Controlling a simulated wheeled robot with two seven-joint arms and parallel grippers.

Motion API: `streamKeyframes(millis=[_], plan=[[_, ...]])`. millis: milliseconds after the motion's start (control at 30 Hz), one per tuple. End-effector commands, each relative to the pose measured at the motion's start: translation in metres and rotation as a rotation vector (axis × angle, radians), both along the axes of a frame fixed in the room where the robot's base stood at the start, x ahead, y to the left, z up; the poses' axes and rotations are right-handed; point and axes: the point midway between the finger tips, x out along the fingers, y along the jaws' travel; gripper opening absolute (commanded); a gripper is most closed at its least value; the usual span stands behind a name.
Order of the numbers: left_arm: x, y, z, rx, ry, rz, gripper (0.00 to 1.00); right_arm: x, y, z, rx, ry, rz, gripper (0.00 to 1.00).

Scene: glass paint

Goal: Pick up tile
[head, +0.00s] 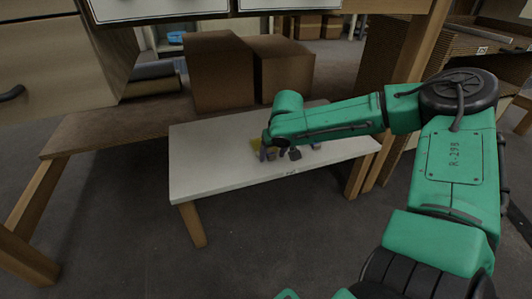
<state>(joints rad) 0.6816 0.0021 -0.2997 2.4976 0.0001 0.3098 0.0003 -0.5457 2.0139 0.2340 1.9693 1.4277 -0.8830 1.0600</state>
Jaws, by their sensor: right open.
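A white-topped low table (210,165) stands in the middle of the head view. My right gripper (279,153) is over its top, pointing down, open. A small yellow piece (256,145), possibly a tile, shows at the left side of the gripper and is partly hidden by it. A small bluish piece (316,146) shows just right of the gripper, under my forearm. I cannot tell whether the fingers touch either piece. The space between the fingers is too small and dark to make out. My left gripper does not show.
Two brown boxes (217,75) (284,70) stand on a wooden shelf (110,133) behind the table. A wooden post (362,160) stands close to the table's right end. The white top is bare at its left. A drawer cabinet (45,60) is at upper left.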

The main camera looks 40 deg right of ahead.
Motion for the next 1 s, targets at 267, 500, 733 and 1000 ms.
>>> streamKeyframes(millis=[267,500,733,1000], plan=[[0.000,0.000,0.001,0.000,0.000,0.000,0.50,0.000,0.000,0.002,0.000,0.000,-0.001,0.00],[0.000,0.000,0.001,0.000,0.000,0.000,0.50,0.000,0.000,0.002,0.000,-0.001,-0.001,0.00],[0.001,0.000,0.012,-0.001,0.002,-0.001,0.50,0.000,0.000,0.015,0.001,-0.002,-0.001,0.00],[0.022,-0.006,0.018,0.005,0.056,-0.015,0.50,-0.004,0.001,0.045,0.003,-0.001,-0.002,0.00]])
